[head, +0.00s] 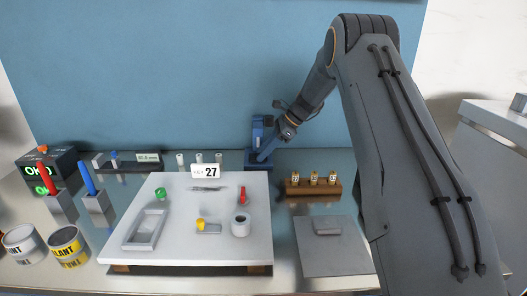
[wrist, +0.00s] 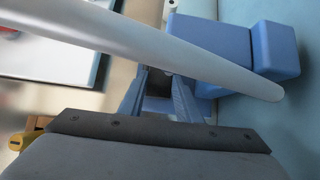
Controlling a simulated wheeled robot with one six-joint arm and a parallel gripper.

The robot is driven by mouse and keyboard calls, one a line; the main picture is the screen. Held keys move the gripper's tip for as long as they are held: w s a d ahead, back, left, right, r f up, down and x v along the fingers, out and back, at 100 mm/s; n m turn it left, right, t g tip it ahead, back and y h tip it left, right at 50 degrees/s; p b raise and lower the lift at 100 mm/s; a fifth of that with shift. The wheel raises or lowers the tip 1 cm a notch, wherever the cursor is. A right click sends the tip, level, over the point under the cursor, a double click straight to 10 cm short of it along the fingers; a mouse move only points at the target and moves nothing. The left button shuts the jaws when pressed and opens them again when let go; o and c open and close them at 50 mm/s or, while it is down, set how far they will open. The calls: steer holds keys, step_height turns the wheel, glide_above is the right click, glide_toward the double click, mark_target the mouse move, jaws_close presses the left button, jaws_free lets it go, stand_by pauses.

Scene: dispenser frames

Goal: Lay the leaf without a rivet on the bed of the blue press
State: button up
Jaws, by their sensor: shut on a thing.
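The blue press (head: 258,131) stands at the back of the table, against the blue wall panel. In the wrist view its blue body (wrist: 212,42) and a long grey lever (wrist: 120,42) fill the upper part. My gripper (wrist: 163,78) is at the press, under the lever, its fingers pointing at the press base. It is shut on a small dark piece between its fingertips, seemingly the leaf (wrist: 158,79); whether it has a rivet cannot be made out. In the head view the fingertips and the bed are too small and covered to tell whether the leaf touches the bed.
The grey lever crosses close above my fingers.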

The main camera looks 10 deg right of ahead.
steer(key=shift+f, duration=0.2)
steer(key=o, duration=1.2)
steer(key=shift+r, duration=0.1)
steer(key=shift+r, duration=0.2)
steer(key=b+v, duration=0.3)
steer(key=v, duration=0.9)
steer(key=shift+f+b, duration=0.15)
steer(key=shift+b, duration=0.15)
